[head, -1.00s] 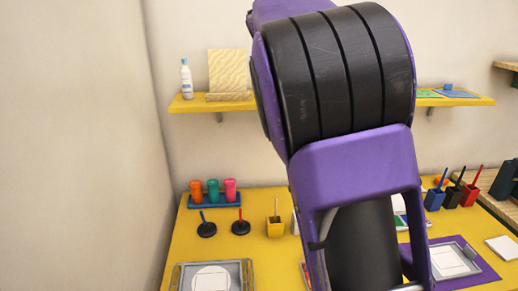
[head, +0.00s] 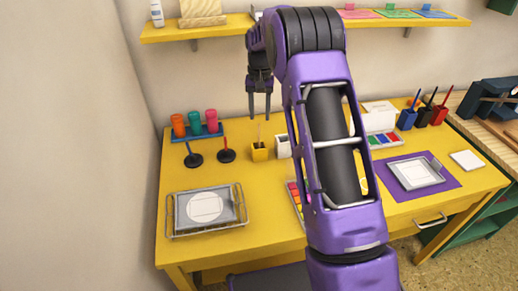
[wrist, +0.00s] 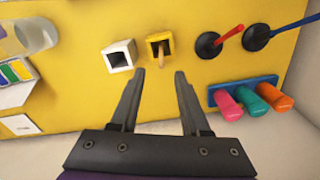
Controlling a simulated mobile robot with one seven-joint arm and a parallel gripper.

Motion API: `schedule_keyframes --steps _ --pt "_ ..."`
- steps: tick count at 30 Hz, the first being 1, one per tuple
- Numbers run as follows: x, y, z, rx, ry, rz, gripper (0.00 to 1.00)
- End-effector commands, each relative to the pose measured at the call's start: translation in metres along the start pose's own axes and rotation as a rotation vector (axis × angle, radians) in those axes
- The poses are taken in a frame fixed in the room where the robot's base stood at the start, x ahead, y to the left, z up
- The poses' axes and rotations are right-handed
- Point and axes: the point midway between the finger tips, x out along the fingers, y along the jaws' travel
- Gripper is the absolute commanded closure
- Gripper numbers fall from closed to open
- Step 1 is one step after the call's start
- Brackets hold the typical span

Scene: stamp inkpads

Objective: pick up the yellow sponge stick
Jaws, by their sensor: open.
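The yellow sponge stick (head: 261,133) stands in a small yellow holder (head: 260,153) near the middle of the yellow table. In the wrist view the stick (wrist: 161,58) rises from the yellow holder (wrist: 153,38) toward the camera, just beyond the gap between my fingertips. My gripper (head: 260,113) is open and empty, pointing down above the holder in the head view. It also shows in the wrist view (wrist: 159,75), with a finger on each side of the stick's line and apart from it. The sponge end is hidden inside the holder.
A white holder (wrist: 119,56) stands close beside the yellow one. Black round bases with a blue stick (head: 193,157) and a red stick (head: 226,154) stand left. A blue rack (head: 206,136) holds orange, teal and pink cups. A wire tray (head: 240,206) lies at front left.

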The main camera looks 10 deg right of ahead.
Motion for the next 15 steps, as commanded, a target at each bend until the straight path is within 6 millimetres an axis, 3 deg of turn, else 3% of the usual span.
schedule_keyframes --steps 1,6,15 --pt "0.013 0.0 0.0 0.0 -0.003 0.001 0.54" --pt "0.036 0.0 0.0 0.0 -0.002 0.001 0.54" --pt "0.055 -0.001 0.001 0.0 -0.001 0.001 0.54"
